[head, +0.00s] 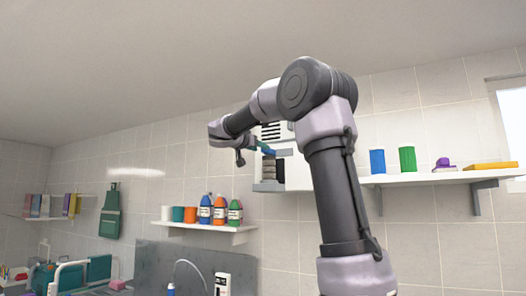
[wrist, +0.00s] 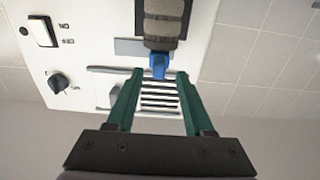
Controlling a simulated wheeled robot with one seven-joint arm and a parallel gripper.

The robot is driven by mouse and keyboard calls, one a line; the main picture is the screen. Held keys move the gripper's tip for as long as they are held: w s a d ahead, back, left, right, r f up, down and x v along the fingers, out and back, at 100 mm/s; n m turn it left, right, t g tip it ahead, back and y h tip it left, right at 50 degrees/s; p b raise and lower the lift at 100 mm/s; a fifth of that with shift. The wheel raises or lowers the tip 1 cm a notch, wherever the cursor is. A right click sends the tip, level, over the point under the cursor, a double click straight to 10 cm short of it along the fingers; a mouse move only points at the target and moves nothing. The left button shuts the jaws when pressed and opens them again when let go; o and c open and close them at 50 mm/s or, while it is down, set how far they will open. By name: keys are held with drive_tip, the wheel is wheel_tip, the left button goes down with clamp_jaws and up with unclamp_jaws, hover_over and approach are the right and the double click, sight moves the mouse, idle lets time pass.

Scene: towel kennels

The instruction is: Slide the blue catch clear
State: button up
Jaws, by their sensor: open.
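The blue catch (wrist: 158,66) is a small blue piece at the end of a grey-brown ribbed roll (wrist: 165,22) on a white wall unit (wrist: 95,20). My gripper (wrist: 160,73) is open, with its two green fingers apart. In the wrist view the catch shows between the fingertips, with a gap on each side; I cannot tell whether they are level with it in depth. In the head view the catch (head: 268,151) is small, beside my gripper's end and above the ribbed roll (head: 269,169). My arm hides part of the unit.
The unit carries a white switch (wrist: 42,31), a black knob (wrist: 58,84) and a slotted vent (wrist: 160,98). A shelf with bottles (head: 205,227) is below left. Another shelf (head: 440,177), with a blue and a green cup, is right of my arm.

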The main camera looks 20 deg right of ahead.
sight(264, 153)
drive_tip(key=shift+x, duration=2.15)
clamp_jaws()
